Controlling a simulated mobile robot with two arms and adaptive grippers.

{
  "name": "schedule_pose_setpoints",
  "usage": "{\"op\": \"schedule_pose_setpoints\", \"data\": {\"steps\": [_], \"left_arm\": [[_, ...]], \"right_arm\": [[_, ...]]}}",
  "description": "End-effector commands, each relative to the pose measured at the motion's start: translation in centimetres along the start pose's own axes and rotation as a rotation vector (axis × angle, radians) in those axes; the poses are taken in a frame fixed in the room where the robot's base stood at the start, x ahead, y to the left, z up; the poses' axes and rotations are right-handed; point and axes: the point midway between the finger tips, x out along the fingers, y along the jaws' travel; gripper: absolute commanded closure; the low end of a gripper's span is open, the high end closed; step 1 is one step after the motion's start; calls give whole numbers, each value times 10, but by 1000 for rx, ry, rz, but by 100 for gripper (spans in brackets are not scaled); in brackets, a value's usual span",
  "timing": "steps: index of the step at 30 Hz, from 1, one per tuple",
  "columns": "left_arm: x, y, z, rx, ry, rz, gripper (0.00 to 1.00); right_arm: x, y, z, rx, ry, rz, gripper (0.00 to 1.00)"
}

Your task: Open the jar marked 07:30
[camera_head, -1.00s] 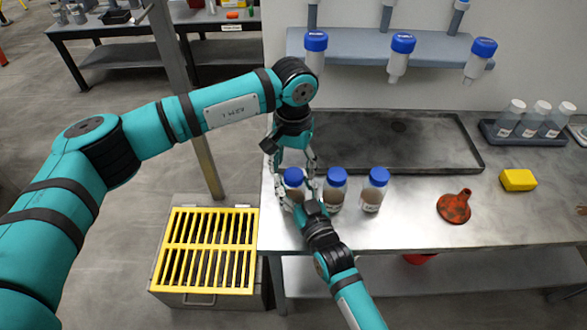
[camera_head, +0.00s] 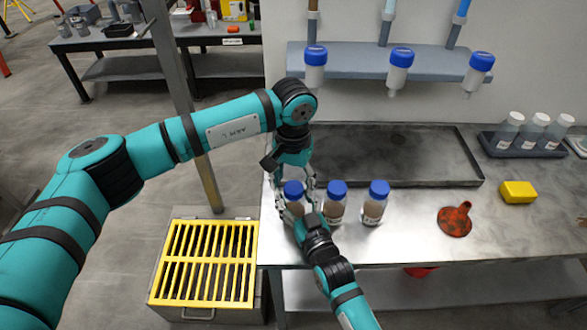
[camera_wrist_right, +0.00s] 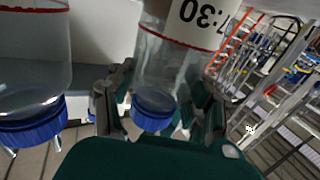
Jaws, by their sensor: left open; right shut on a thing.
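The leftmost of three blue-capped jars in a row on the steel bench is the jar (camera_head: 294,192) between my two grippers. In the right wrist view this jar (camera_wrist_right: 170,62) appears upside down, with a partly cut-off label ending in "7:30" and its blue cap on. My right gripper (camera_head: 300,213) is shut on its body from the front. My left gripper (camera_head: 296,187) is open above it, fingers pointing down around the cap. Whether they touch the cap cannot be told. Brown contents show in the neighbouring jars, the middle jar (camera_head: 335,203) and the right jar (camera_head: 375,205).
A dark shallow tray (camera_head: 400,182) lies behind the jars. A red funnel (camera_head: 454,220) and a yellow block (camera_head: 517,191) lie to the right. Blue-capped bottles hang inverted at a wall shelf (camera_head: 355,66). A yellow grate (camera_head: 205,262) stands left of the bench.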

Motion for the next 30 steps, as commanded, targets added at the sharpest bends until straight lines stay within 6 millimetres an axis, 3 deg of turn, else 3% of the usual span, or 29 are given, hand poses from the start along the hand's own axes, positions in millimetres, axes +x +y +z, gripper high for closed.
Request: {"op": "schedule_pose_setpoints", "data": {"steps": [4, 13, 26, 27, 30], "left_arm": [[10, 0, 0, 1, 0, 1, 36], [12, 0, 0, 1, 1, 0, 37], [12, 0, 0, 1, 1, 0, 94], [12, 0, 0, 1, 1, 1, 57], [11, 0, 0, 1, 1, 0, 44]], "right_arm": [[0, 0, 0, -1, -1, 0, 100], [0, 0, 1, 0, -1, 0, 100], [0, 0, 1, 0, -2, 0, 100], [0, 0, 1, 0, -2, 0, 100], [0, 0, 1, 0, -2, 0, 100]]}}
